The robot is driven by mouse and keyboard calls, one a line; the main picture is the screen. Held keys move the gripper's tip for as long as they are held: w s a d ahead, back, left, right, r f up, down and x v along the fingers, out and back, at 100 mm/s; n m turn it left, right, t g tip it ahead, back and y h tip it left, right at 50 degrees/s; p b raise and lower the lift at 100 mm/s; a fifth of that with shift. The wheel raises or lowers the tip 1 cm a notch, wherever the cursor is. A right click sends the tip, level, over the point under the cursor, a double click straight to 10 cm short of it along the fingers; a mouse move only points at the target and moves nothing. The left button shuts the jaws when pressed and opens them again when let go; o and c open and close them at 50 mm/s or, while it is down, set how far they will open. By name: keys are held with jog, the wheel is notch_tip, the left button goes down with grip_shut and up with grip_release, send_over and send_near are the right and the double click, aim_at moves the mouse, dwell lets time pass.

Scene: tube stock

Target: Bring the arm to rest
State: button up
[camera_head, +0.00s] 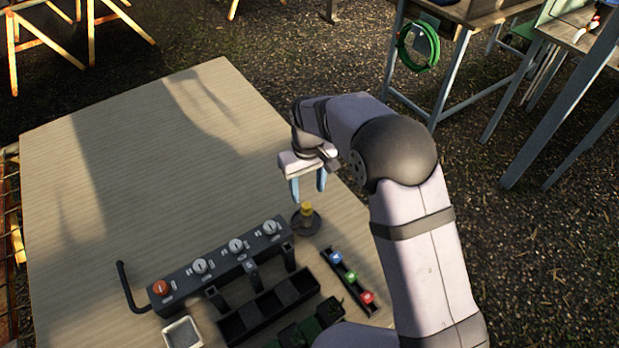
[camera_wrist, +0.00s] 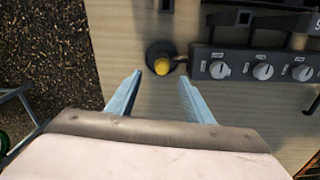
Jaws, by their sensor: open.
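My gripper (camera_head: 308,188) is open and empty, with blue fingers pointing down above the wooden table (camera_head: 130,170). In the wrist view my gripper (camera_wrist: 160,92) has its two fingers spread apart with nothing between them. A yellow knob or piece (camera_head: 307,209) on a round dark base (camera_head: 305,222) stands on the table just below and in front of the fingertips. The yellow piece also shows in the wrist view (camera_wrist: 161,66), beyond the fingertips and apart from them.
A dark panel (camera_head: 215,262) with several knobs, one orange, lies along the table. Beside it are a dark compartment tray (camera_head: 268,305), a rack (camera_head: 350,282) with blue, green and red pieces, and a small pale tray (camera_head: 182,333). The table's far left is clear.

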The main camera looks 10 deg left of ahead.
jog(key=s+d+f+m+g+h, duration=0.1)
jog(key=s+d+f, duration=0.1)
jog(key=s+d, duration=0.5)
jog(key=s+d+f+m+g, duration=0.1)
jog(key=s+d+f, duration=0.3)
jog(key=s, duration=0.5)
jog(key=s+d+r+m, duration=0.3)
jog(key=s+d+r, duration=0.45)
jog(key=d, duration=0.25)
jog(key=w+d+r+m+t+y, duration=0.1)
jog(key=w+d+r+m, duration=0.1)
jog(key=w+d+r, duration=0.1)
jog(key=shift+d+r+m+t, duration=0.15)
jog(key=shift+d+m+t, duration=0.2)
jog(key=shift+d, duration=0.55)
